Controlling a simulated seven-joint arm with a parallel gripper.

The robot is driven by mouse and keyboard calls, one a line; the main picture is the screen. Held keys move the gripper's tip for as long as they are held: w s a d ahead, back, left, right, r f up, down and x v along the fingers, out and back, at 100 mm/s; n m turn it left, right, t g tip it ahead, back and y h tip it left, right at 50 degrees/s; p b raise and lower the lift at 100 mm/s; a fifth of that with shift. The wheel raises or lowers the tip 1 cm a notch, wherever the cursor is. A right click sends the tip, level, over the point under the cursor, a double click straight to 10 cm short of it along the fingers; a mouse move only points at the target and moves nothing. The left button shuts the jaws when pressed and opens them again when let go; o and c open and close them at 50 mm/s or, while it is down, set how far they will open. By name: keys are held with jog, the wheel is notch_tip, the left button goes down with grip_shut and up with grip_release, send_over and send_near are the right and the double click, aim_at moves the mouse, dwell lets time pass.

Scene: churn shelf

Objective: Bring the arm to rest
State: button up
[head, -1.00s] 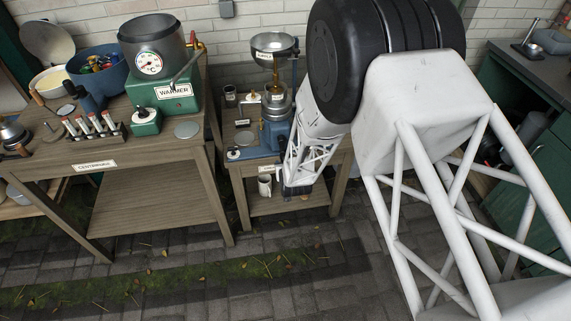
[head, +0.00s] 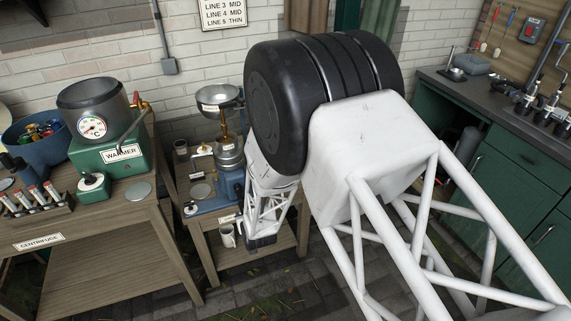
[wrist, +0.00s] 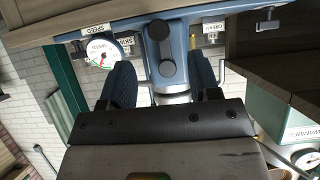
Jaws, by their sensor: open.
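My arm's white lattice links (head: 400,235) and black ringed joint (head: 320,90) cross the middle of the head view. I cannot tell whether the gripper touches the bench.
The blue separator with a metal bowl (head: 220,95) stands on the small bench. Left is the centrifuge bench (head: 100,262) with a green warmer (head: 108,156) and tube rack (head: 38,203). Green cabinets (head: 510,185) line the right. Open paved floor (head: 290,285) lies below the gripper.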

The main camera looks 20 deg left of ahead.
jog(key=w+d+r+m+h, duration=0.2)
jog(key=w+d+r, duration=0.2)
jog(key=d+r, duration=0.7)
jog(key=w+d+r+m+h, duration=0.1)
jog(key=w+d+r+h, duration=0.15)
jog(key=d+r, duration=0.9)
jog(key=s+d+r+m+g+h, duration=0.1)
jog(key=s+d+r, duration=0.2)
jog(key=d+r, duration=0.45)
jog(key=s+d+r+m+g+h, duration=0.15)
jog(key=d+r, duration=0.35)
jog(key=d, duration=0.5)
jog(key=s+d+r+m+g, duration=0.1)
jog(key=s+d+r, duration=0.2)
jog(key=s+d, duration=0.3)
jog(key=s+d+r+m+g+h, duration=0.1)
jog(key=s+d+r, duration=0.2)
jog(key=s+d, duration=0.4)
jog(key=s+d+r+m+g, duration=0.1)
jog(key=s+d+r, duration=0.2)
jog(key=s+d, duration=0.4)
jog(key=s, duration=0.5)
jog(key=shift+s+m, duration=0.35)
jog(key=shift+s, duration=0.05)
